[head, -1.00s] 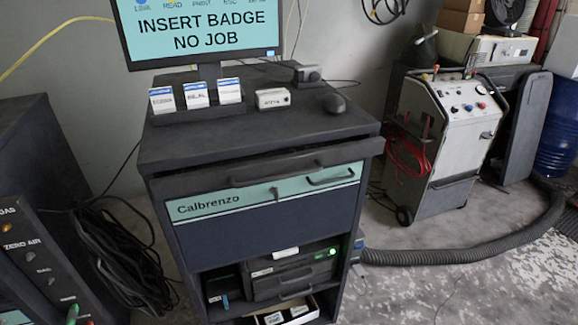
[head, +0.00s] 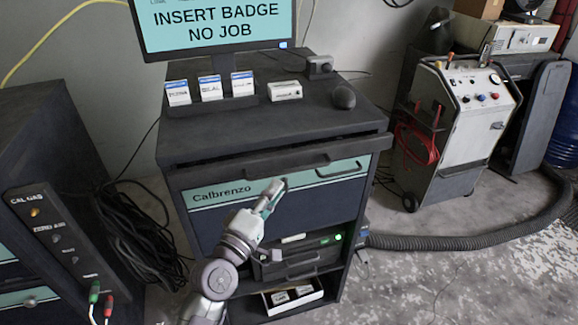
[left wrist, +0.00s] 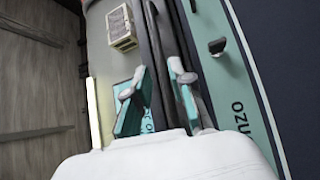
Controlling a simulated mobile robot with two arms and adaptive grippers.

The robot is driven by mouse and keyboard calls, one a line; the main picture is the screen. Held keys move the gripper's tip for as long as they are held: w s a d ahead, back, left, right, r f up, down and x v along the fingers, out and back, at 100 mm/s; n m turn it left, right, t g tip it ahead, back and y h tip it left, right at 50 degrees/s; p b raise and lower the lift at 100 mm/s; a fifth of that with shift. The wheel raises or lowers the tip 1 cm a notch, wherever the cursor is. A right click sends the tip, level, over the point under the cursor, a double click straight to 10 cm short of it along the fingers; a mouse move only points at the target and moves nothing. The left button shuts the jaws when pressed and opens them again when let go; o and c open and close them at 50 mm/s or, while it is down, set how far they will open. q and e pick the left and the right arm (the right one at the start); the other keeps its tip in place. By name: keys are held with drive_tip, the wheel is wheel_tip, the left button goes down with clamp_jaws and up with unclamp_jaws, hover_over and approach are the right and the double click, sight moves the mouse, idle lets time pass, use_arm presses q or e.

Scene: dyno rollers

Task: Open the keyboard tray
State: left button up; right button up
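The keyboard tray (head: 222,171) is a dark strip with a long handle bar, just under the top of the Calbrenzo cabinet (head: 345,213). My left gripper (head: 272,192) is raised in front of the teal drawer band, a little below the tray's handle as pictured. In the left wrist view its two teal-padded fingers (left wrist: 158,92) are apart, with nothing clamped. Dark bars of the tray front (left wrist: 166,35) run past the fingertips there; I cannot tell if they touch. My right gripper is out of view.
A teal drawer handle (head: 343,166) sits right of the gripper. A monitor (head: 215,25), cards (head: 210,88) and a small white box (head: 286,91) stand on top. An open shelf with a tray of items (head: 292,297) is below. A wheeled machine (head: 458,130) stands right.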

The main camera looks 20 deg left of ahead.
sight(289, 170)
use_arm(q)
drive_tip(key=p+x, duration=0.1)
drive_tip(key=x, duration=0.6)
drive_tip(key=shift+w+f, duration=0.1)
drive_tip(key=shift+w, duration=0.05)
clamp_jaws()
